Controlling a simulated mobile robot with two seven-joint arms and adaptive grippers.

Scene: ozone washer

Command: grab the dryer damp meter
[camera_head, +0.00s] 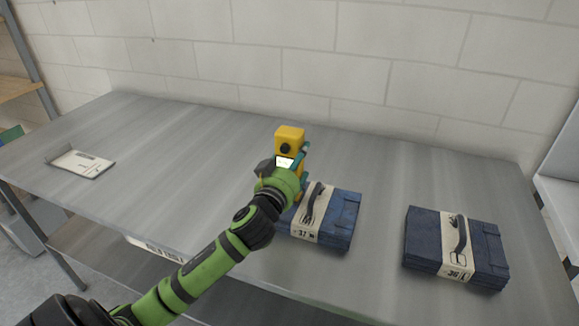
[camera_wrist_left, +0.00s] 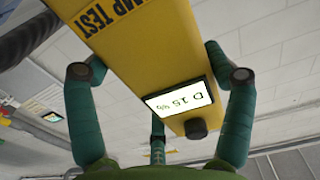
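The damp meter (camera_head: 290,138) is a yellow upright block with a dark round knob and a lit white display, near the middle of the table in the head view. In the left wrist view its yellow body (camera_wrist_left: 140,60) fills the upper middle, with "MAP TEST"-like lettering partly cut off and a display with digits. My left gripper (camera_head: 284,164) is around the meter, with fingers on both sides. In the wrist view the fingers bend inward beside it; whether they press on it is unclear. The meter's base is hidden behind my gripper. My right gripper is in neither view.
A grey metal table (camera_head: 190,140) stands against a white block wall. Folded dark blue fabric (camera_head: 340,220) with a paper band lies right beside the gripper; a second stack (camera_head: 425,240) lies further right. A flat whitish tray (camera_head: 82,163) lies at left. The table between is clear.

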